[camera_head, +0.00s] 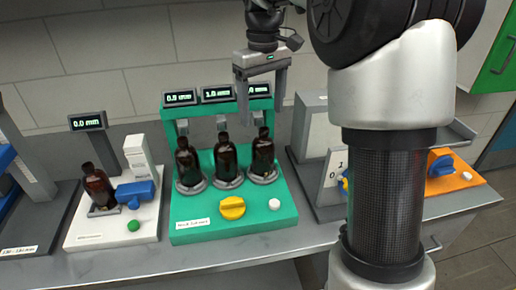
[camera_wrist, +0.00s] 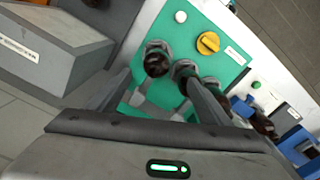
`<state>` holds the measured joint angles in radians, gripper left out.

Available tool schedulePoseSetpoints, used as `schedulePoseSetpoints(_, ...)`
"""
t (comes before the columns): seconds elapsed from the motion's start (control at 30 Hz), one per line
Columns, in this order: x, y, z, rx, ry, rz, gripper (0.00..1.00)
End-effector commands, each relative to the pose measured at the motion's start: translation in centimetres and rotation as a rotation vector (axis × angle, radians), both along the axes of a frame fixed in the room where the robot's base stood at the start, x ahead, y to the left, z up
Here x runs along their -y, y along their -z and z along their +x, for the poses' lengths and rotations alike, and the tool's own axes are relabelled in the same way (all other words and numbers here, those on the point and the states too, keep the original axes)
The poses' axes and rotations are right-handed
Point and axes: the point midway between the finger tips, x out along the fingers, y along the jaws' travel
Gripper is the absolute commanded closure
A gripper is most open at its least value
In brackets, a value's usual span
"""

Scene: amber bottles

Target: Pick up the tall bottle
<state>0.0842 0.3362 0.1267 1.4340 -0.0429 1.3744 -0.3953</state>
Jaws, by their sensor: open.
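Three dark amber bottles stand upright in round holders on a green device (camera_head: 290,215): a left one (camera_head: 187,162), a middle one (camera_head: 225,160) and a right one (camera_head: 263,155). They look alike in height, so I cannot tell which is the tall bottle. Another amber bottle (camera_head: 97,187) stands on a white device at left. My gripper (camera_head: 261,116) is open and empty, pointing down above the right bottle. In the wrist view, that bottle (camera_wrist: 157,60) shows between and beyond the fingertips (camera_wrist: 160,80). The right finger partly hides the bottles beside it.
The green device has raised displays (camera_head: 217,94) behind the bottles, a yellow knob (camera_head: 232,208) and a white button (camera_head: 274,204) in front. A grey machine (camera_head: 312,140) stands close on the right. The white device (camera_head: 125,225) carries a blue part. The counter's front strip (camera_head: 200,262) is clear.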

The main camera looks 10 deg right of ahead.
Motion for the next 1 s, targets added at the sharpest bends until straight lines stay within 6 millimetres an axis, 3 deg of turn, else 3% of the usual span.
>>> schedulePoseSetpoints(0.1, 0.0, 3.0, -0.1, -0.005, 0.001, 0.0, 0.28)
schedulePoseSetpoints(0.4, 0.1, 8.8, 0.0, -0.002, 0.001, 0.0, 0.28)
schedulePoseSetpoints(0.67, 0.2, 10.7, 0.1, -0.001, 0.002, 0.0, 0.28)
schedulePoseSetpoints(1.0, 0.6, 15.1, 0.7, -0.001, 0.002, 0.0, 0.28)
